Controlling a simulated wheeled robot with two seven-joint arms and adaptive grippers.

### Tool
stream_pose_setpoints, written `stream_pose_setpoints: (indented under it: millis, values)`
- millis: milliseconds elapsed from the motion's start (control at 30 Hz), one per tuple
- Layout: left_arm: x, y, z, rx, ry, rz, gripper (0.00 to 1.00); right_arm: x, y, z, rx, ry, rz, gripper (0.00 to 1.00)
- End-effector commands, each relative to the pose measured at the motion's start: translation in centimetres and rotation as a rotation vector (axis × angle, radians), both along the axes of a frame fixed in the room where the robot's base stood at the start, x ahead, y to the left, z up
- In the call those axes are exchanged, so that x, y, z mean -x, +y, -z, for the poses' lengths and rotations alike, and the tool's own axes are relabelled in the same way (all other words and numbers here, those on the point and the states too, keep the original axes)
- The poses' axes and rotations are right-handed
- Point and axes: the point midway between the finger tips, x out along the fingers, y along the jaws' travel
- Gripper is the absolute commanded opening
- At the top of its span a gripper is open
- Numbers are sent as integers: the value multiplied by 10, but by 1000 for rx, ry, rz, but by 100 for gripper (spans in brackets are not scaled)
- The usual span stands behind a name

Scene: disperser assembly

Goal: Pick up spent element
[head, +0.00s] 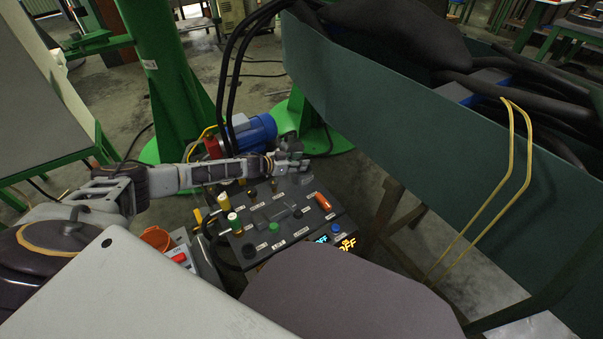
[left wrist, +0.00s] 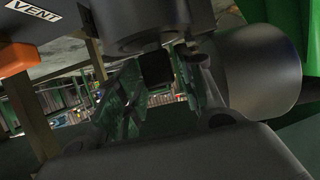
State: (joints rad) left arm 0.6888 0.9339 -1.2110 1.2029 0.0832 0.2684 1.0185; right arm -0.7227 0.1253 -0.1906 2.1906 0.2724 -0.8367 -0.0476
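My left arm reaches in from the left, and its gripper (head: 298,160) is over the far edge of a dark control panel (head: 262,255). In the left wrist view, the two fingers (left wrist: 158,85) stand apart, with a small black block (left wrist: 155,68) between or just beyond their tips. I cannot tell whether they touch it. A dark round part (left wrist: 135,25) is just above the block. I cannot tell which thing is the spent element; two yellow pieces with white and green tops (head: 234,222) stand at the panel's left. My right gripper is not in view.
A blue motor (head: 255,130) and a green column (head: 160,60) stand behind the arm. A large dark green trough (head: 400,110) with black hoses fills the right. An orange cup (head: 157,238) is left of the panel. A dark cylinder (left wrist: 262,70) is close to the gripper's right.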

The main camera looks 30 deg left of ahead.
Motion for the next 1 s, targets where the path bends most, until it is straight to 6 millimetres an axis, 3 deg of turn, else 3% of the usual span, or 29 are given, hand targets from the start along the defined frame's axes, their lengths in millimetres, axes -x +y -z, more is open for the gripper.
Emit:
stream_pose_setpoints:
  millis: [467, 767, 1000]
  values:
    - [-1, 0, -1, 0, -1, 0, 38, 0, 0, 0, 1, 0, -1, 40]
    - [-1, 0, -1, -1, 0, 0, 2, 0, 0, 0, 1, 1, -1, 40]
    - [-1, 0, -1, 0, -2, 0, 0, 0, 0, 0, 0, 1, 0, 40]
